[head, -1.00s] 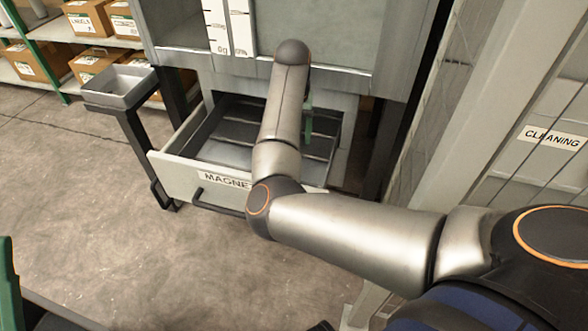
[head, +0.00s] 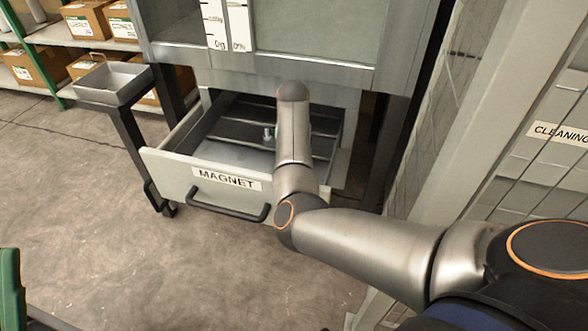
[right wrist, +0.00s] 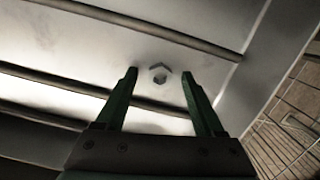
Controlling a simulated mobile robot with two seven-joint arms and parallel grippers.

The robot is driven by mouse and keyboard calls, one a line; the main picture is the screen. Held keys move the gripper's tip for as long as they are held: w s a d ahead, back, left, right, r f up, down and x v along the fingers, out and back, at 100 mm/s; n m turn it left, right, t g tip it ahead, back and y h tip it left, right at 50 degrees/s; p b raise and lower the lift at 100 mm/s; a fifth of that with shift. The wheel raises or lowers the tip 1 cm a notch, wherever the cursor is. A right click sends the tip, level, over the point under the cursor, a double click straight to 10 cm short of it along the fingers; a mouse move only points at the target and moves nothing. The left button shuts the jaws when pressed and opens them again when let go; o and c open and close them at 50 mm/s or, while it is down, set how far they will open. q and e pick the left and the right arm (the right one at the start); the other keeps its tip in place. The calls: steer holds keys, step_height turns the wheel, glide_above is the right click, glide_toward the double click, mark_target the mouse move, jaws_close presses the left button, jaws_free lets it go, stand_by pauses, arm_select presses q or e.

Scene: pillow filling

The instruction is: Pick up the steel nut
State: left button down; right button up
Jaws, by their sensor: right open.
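The steel nut (right wrist: 160,79) is a small grey hexagonal piece on the metal floor of the open drawer, with a dark chevron-shaped mark just behind it. In the right wrist view it appears between the fingertips of my right gripper (right wrist: 159,70), which is open and empty with two green fingers. I cannot tell how far below the tips the nut lies. In the head view a small pale thing (head: 268,133) in the drawer may be the nut; my forearm hides the right gripper there.
The drawer (head: 170,166), labelled MAGNET, has raised walls, a front handle (head: 228,206) and dark ribs inside. The cabinet (head: 300,72) overhangs its back. A metal tray on a stand (head: 112,88) is at the left. A green part (head: 10,290) shows at the left edge.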

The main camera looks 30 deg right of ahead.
jaws_close()
stand_by(0.6)
